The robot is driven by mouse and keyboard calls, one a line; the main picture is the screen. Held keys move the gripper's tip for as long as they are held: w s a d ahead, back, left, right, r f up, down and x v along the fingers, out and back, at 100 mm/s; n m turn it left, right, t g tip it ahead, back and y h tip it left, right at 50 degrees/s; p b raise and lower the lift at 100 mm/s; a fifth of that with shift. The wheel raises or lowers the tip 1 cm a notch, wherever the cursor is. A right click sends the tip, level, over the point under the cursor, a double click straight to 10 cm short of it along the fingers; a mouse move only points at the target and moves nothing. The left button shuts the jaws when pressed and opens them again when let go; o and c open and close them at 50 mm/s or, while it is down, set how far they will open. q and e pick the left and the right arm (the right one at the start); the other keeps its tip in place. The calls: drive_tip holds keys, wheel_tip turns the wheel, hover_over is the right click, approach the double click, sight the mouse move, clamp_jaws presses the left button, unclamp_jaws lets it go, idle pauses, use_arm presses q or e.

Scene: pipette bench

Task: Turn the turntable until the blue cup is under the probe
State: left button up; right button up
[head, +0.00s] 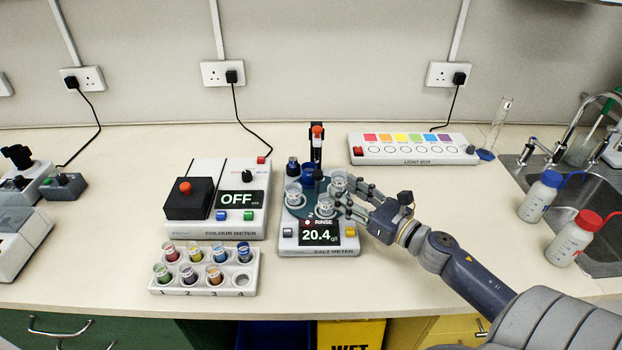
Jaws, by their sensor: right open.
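The salt meter (320,243) stands at the middle of the bench, with "RINSE" and 20.4 on its display. Its round teal turntable (308,213) carries several clear cups, one at the left (293,195) and one at the front (324,208). The blue cup (308,173) is at the back of the turntable, close to the black probe stand (316,145) with its orange top. The probe's tip is hard to make out, so I cannot tell exactly what is under it. My right gripper (346,196) is open at the turntable's right side, fingers near the cups; contact is unclear.
The colour meter (225,232), reading OFF, stands left of the salt meter. A white rack (205,289) of coloured vials is in front of it. A light box (413,149) lies at the back right. Wash bottles (541,197) stand by the sink. The bench front right of centre is clear.

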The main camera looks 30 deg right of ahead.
sight(320, 173)
drive_tip(key=shift+w+a, duration=0.15)
drive_tip(key=shift+w, duration=0.1)
drive_tip(key=shift+w+r, duration=0.1)
drive_tip(key=shift+w, duration=0.05)
drive_tip(key=shift+w+p, duration=0.3)
drive_tip(key=shift+p, duration=0.1)
drive_tip(key=w, duration=0.2)
drive_tip(key=w+p, duration=0.1)
drive_tip(key=w, duration=0.1)
drive_tip(key=w+a+p, duration=0.1)
drive_tip(key=w, duration=0.2)
drive_tip(key=shift+w+a, duration=0.1)
drive_tip(key=shift+w, duration=0.5)
use_arm(q)
drive_tip(key=r, duration=0.3)
drive_tip(key=shift+s+a, duration=0.1)
drive_tip(key=shift+a, duration=0.2)
use_arm(e)
drive_tip(key=shift+w+a, duration=0.15)
drive_tip(key=shift+w, duration=0.2)
